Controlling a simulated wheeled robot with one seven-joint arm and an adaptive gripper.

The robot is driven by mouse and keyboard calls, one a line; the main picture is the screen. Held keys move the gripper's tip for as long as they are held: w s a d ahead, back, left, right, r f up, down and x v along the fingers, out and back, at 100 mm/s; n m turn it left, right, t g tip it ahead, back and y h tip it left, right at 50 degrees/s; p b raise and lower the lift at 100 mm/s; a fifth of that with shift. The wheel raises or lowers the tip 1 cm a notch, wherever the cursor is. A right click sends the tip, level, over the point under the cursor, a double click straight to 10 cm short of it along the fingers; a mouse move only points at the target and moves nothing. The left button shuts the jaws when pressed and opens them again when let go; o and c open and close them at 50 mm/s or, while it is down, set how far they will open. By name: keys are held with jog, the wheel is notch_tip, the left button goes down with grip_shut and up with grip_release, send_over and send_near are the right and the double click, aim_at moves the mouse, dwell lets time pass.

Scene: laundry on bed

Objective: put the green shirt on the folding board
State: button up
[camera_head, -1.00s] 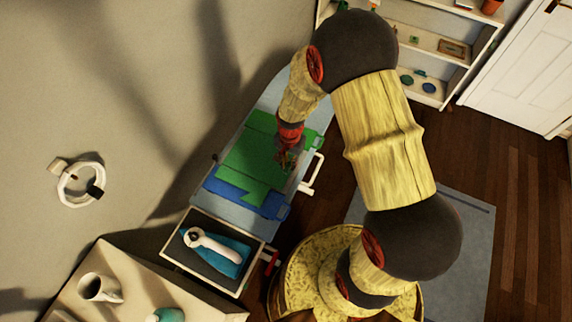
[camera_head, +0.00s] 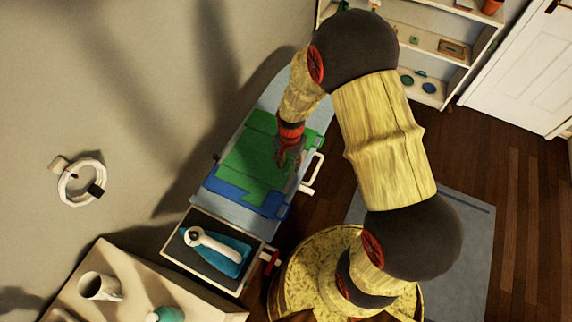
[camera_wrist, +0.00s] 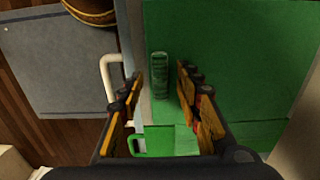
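Flat green material (camera_head: 258,150) lies on a long pale-blue surface (camera_head: 236,214) in the head view. It also fills much of the wrist view (camera_wrist: 235,55), with straight edges. I cannot tell which green part is the shirt and which might be the folding board. A flat blue piece (camera_head: 228,189) shows at its near end. My gripper (camera_head: 281,163) is over the right part of the green. In the wrist view my gripper (camera_wrist: 160,72) has its fingers apart, with a narrow upright green piece (camera_wrist: 160,80) between them and gaps at both sides.
A white rail (camera_head: 314,176) juts from the right side of the pale-blue surface. A dark-lined tray (camera_head: 200,256) with a white-handled item stands at its near end. A table with a mug (camera_head: 99,287) is at lower left. Shelves (camera_head: 425,60) stand at the back right.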

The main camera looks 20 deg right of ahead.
jog(key=s+r+n+t+p, duration=0.1)
jog(key=s+r+n+t, duration=0.2)
jog(key=r, duration=2.5)
jog(key=s+d+r+n+t, duration=0.1)
jog(key=s+r+n, duration=0.4)
jog(key=s+r, duration=0.7)
jog(key=shift+s+d+r+n+t, duration=0.2)
jog(key=shift+s+r+n+t, duration=0.2)
jog(key=shift+s+t, duration=0.4)
jog(key=shift+w, duration=0.2)
